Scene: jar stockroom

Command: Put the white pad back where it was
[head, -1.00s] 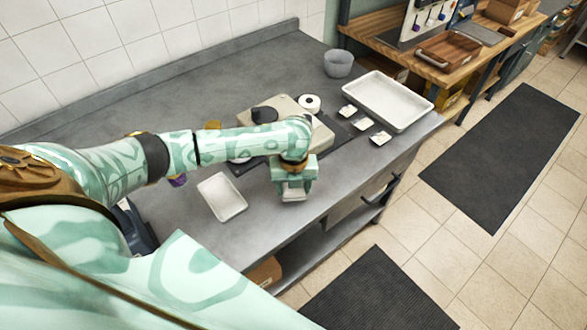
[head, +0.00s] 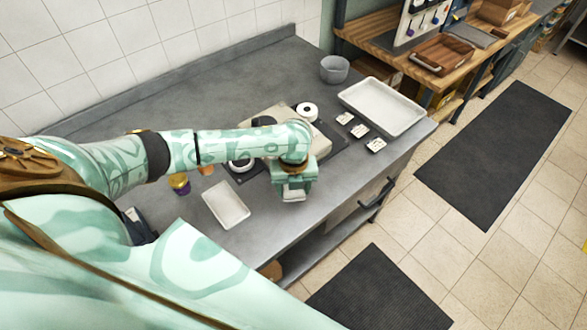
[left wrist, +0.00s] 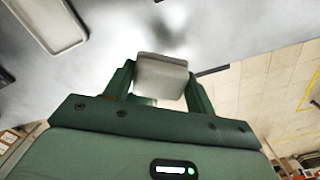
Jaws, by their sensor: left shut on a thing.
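My left gripper (head: 293,190) reaches down over the front part of the grey counter. It is shut on a small white pad (head: 294,195), whose pale block shows between the fingers in the left wrist view (left wrist: 162,76). The pad seems to be held above the counter; the exact gap is hard to tell. Several small white squares with dark marks (head: 360,131) lie in a row to the right of the gripper. My right gripper is not in view.
A small white tray (head: 226,204) lies left of the gripper. A large white tray (head: 383,106) and a grey bowl (head: 334,69) stand farther back.

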